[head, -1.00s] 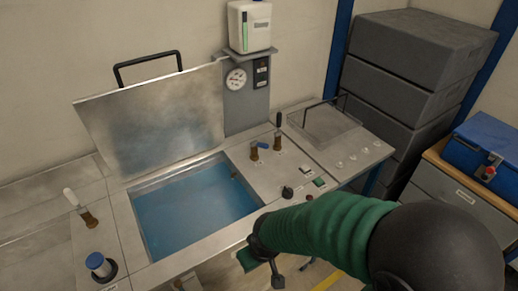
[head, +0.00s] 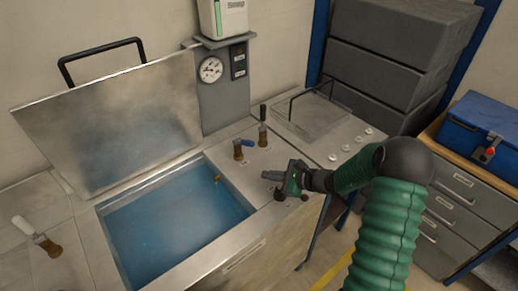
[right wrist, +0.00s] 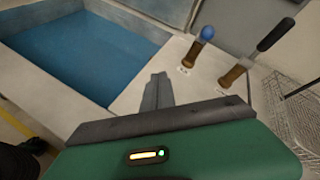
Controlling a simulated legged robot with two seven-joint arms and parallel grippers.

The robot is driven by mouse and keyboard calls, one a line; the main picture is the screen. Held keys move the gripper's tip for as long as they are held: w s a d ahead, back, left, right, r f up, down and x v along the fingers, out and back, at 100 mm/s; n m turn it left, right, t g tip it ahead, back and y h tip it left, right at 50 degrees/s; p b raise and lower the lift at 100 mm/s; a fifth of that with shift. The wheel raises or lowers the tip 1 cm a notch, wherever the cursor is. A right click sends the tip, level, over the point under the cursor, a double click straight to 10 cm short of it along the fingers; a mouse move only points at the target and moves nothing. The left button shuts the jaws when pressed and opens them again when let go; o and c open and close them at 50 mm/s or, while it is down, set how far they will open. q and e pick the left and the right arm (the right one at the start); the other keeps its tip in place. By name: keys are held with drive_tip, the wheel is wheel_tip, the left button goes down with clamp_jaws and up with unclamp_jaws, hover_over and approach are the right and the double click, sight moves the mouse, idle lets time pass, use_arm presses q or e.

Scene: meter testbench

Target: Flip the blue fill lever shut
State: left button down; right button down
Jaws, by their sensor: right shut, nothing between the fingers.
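The blue fill lever (head: 247,143) stands on the bench panel right of the water tank. Its blue handle leans to the right from a brass body (head: 238,152) in the head view. In the right wrist view the lever (right wrist: 206,34) shows beyond the fingers, its blue tip up. My right gripper (head: 271,177) is shut and empty over the front of that panel, nearer than the lever and apart from it. Its closed fingers (right wrist: 157,88) point toward the panel in the right wrist view. My left gripper is not in view.
A black-handled lever (head: 263,126) stands close behind and right of the blue one. The open metal lid (head: 110,125) rises behind the water tank (head: 175,212). A wire basket (right wrist: 293,108) lies to the right. A white-handled lever (head: 35,236) is far left.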

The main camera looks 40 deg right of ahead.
sight(244, 143)
drive_tip(key=d+m+t+h, duration=0.2)
drive_tip(key=d+m, duration=0.1)
drive_tip(key=d, duration=0.4)
drive_tip(key=x, duration=0.3)
drive_tip(key=r+x, duration=0.1)
drive_tip(key=x, duration=0.2)
drive_tip(key=p+x, duration=0.1)
drive_tip(key=x, duration=0.3)
drive_tip(key=shift+w+d+r, duration=0.1)
drive_tip(key=shift+w+r, duration=0.1)
drive_tip(key=shift+w, duration=0.05)
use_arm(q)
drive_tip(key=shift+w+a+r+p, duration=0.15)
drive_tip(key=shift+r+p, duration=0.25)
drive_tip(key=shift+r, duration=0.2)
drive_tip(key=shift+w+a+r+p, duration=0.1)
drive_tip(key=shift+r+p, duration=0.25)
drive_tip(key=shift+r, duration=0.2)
use_arm(e)
drive_tip(key=w+a+r, duration=0.2)
drive_tip(key=r, duration=0.1)
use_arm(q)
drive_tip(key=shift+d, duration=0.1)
use_arm(e)
drive_tip(key=shift+f, duration=0.1)
